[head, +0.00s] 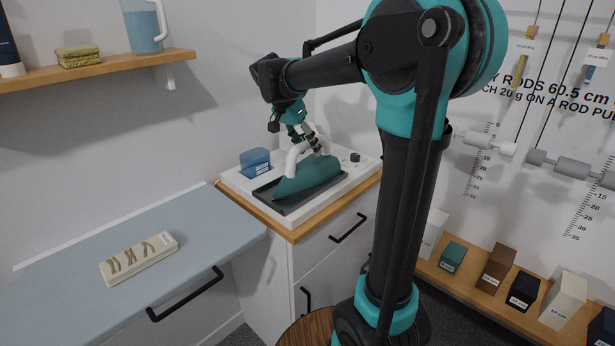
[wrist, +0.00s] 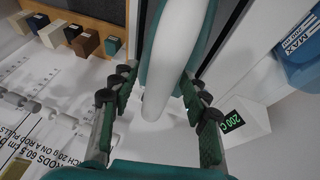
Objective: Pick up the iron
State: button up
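The iron (head: 310,178) has a teal body and a white handle, and rests on a dark plate set in a white base on the corner cabinet. Its white handle (wrist: 172,65) runs up the middle of the wrist view. My gripper (head: 305,138) is down at the handle from above. In the wrist view my gripper (wrist: 160,82) is open, with one finger on each side of the handle. Narrow gaps seem to show on both sides. The finger contact is partly hidden in the head view.
A blue tank (head: 255,162) stands at the back left of the base; it shows close by in the wrist view (wrist: 298,55). A small box with a green 200 C display (wrist: 238,122) is near the fingers. A blue-grey worktop (head: 75,275) holds a beige block (head: 138,258).

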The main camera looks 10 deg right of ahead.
grip_shut()
jog(key=shift+r, duration=0.15)
dwell(0.4)
notch_tip(320, 180, up, 20)
jog(key=shift+r, duration=0.15)
dwell(0.5)
jog(key=c, duration=0.6)
grip_release()
grip_shut()
